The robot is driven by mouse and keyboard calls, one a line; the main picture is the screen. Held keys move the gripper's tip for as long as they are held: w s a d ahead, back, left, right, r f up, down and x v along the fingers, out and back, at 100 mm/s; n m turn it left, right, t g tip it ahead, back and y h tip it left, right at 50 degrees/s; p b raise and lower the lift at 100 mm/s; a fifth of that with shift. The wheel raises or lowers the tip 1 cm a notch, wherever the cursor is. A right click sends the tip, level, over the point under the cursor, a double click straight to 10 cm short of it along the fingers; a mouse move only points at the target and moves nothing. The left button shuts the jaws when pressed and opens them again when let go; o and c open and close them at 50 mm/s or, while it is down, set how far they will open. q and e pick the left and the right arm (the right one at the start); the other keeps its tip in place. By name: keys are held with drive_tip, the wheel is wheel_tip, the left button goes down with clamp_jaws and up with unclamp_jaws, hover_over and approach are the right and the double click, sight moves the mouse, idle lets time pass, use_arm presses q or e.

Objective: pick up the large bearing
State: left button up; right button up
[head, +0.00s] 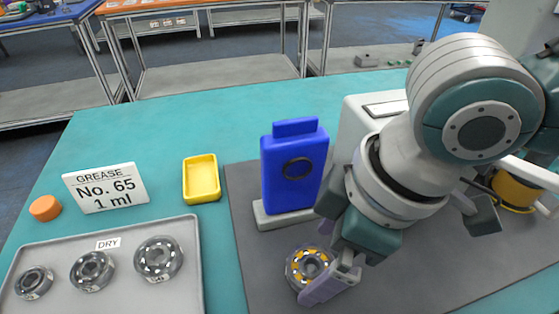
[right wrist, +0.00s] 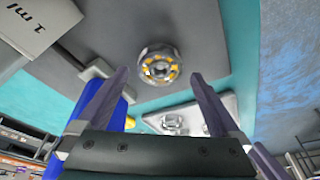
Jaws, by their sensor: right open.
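A bearing with yellow-orange grease among its balls (head: 309,267) lies flat on the grey mat (head: 270,285). In the head view it looks about as large as the biggest bearing on the tray. My right gripper (head: 326,258) is open just above it, and its fingers partly cover it. In the right wrist view the bearing (right wrist: 158,66) shows between and beyond the two open fingertips (right wrist: 159,76), with nothing gripped. The DRY tray (head: 190,293) holds three grey bearings: small (head: 34,283), middle (head: 92,271) and large (head: 158,260). My left gripper is not in view.
A blue dispenser (head: 292,175) on a grey base stands close behind the greased bearing. A yellow dish (head: 201,179), a grease sign (head: 106,188) and an orange cap (head: 45,208) stand on the left. The mat in front of the dispenser is otherwise clear.

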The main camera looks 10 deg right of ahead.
drive_tip(key=shift+x, duration=1.2)
drive_tip(key=c, duration=1.5)
drive_tip(key=shift+r, duration=0.1)
drive_tip(key=shift+c, duration=0.4)
drive_tip(key=shift+r, duration=0.1)
